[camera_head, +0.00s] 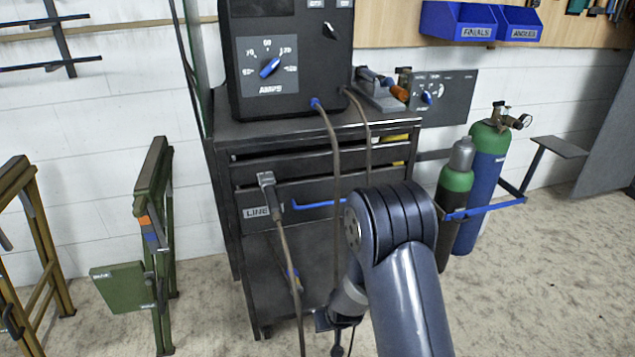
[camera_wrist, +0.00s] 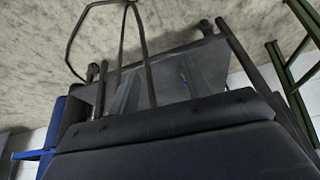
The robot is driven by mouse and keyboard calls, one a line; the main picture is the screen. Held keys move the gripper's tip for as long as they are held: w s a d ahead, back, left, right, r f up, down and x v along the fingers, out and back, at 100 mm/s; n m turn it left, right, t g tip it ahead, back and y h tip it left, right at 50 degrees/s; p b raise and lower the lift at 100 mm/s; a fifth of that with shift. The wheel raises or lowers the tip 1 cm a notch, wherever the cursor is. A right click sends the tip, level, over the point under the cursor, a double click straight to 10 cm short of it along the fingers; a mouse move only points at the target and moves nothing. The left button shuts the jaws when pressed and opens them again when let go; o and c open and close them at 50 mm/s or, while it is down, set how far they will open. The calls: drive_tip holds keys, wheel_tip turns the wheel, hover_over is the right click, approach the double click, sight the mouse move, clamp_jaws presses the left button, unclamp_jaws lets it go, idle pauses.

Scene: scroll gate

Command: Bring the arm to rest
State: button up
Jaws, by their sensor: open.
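My arm (camera_head: 405,270) rises from the bottom edge in the head view, bends at a dark ribbed elbow and folds downward. My gripper (camera_head: 338,342) hangs at its lower end, in front of the lower part of the dark cart (camera_head: 262,290). It is small and partly hidden by the arm, and I see nothing held in it.
A welding machine (camera_head: 285,60) stands on the cart, with cables (camera_head: 333,150) hanging near my arm. Gas cylinders (camera_head: 483,175) stand to the right. A green stand (camera_head: 153,200) and a yellowish frame (camera_head: 40,250) stand left. The floor (camera_head: 560,280) is open at lower right.

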wheel_tip(320, 180, up, 8)
drive_tip(key=d+p, duration=0.1)
drive_tip(key=p, duration=0.4)
drive_tip(key=shift+d+f, duration=0.15)
drive_tip(key=shift+d, duration=0.2)
drive_tip(key=shift+d, duration=0.1)
